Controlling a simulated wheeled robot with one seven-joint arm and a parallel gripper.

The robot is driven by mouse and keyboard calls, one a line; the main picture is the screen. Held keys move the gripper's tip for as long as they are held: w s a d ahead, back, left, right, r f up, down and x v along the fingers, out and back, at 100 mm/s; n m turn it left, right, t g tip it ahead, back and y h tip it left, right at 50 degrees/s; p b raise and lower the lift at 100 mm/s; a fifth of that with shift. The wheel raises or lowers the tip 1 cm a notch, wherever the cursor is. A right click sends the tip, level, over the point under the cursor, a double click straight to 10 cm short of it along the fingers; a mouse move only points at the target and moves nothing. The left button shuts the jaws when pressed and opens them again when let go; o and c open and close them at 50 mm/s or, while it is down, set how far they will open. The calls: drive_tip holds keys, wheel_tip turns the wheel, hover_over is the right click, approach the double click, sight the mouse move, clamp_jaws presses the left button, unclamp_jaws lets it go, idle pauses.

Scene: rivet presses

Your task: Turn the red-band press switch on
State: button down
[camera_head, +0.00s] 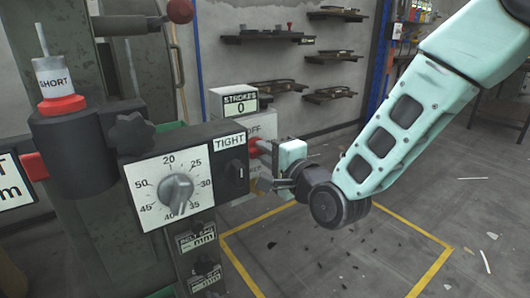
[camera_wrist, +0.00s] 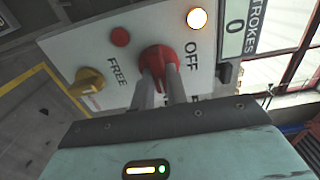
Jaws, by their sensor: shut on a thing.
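The press (camera_head: 70,160) with a red band (camera_head: 62,105) under a white SHORT cylinder fills the left of the head view. Its switch box (camera_wrist: 75,47) has a round red knob (camera_wrist: 156,54) between the labels OFF and FREE; a third label is partly hidden behind my fingers. My gripper (camera_wrist: 161,75) is shut on the red knob, with one finger on each side of its grip bar. In the head view my gripper (camera_head: 268,150) reaches the knob (camera_head: 257,148) from the right. The knob's exact pointing direction is hard to tell.
The panel also has a lit lamp (camera_wrist: 197,19), a small dark red button (camera_wrist: 120,37) and a yellow knob (camera_wrist: 88,80). A STROKES counter (camera_head: 240,103) reads 0. A TIGHT dial (camera_head: 176,190) stands close left of my gripper. Floor inside the yellow lines (camera_head: 330,250) is clear apart from scraps.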

idle(0.5)
drive_tip(key=c, duration=1.4)
unclamp_jaws()
drive_tip(key=shift+s+d, duration=0.1)
